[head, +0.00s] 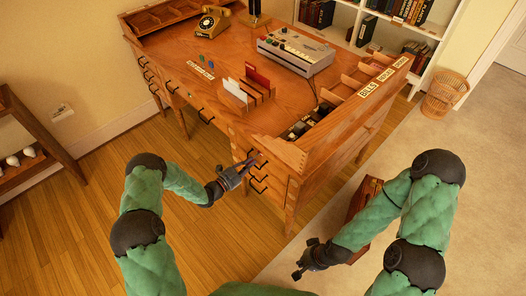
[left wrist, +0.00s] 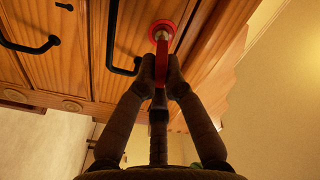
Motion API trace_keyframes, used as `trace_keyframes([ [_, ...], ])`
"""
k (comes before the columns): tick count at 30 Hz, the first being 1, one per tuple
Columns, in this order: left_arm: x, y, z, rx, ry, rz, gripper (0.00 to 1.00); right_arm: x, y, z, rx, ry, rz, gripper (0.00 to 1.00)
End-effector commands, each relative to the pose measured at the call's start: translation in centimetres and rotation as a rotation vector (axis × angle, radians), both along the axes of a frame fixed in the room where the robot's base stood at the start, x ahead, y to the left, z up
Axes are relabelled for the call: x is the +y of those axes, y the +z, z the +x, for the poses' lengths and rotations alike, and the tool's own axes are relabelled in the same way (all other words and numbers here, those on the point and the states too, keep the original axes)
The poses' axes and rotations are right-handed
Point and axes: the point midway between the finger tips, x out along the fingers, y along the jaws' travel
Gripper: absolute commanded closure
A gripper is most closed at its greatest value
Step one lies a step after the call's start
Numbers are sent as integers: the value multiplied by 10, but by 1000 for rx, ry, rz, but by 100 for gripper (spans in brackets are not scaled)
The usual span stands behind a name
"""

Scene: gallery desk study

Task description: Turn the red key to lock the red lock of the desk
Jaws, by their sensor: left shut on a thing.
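The red lock (left wrist: 164,27) is a round red ring on the wooden drawer front, near the top of the left wrist view. The red key (left wrist: 160,71) stands at the lock, its shaft meeting the ring's middle. My left gripper (left wrist: 161,82) is shut on the red key; the fingertips cover part of its bow. In the head view my left gripper (head: 250,164) is against the front right corner of the desk (head: 230,105), and hides the lock and key there. My right gripper (head: 298,270) hangs low, away from the desk; its finger opening is unclear.
Black drawer handles (left wrist: 124,50) lie close left of the key. A red-brown case (head: 361,199) stands behind my right arm. Open floor lies left of the desk.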

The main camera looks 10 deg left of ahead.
Motion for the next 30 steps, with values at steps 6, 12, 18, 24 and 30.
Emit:
trace_keyframes([
  [6,2,-6,-2,128,8,-140,100,0,4,0,0,0,0,100],
  [12,2,-7,-2,168,8,-192,100,0,5,0,0,0,0,100],
  [18,2,-8,-2,171,9,-194,100,0,4,0,0,0,0,100],
  [24,1,-8,-3,261,8,-310,100,0,8,0,0,0,0,100],
  [30,1,-9,-4,330,7,-398,100,0,9,0,0,0,0,100],
])
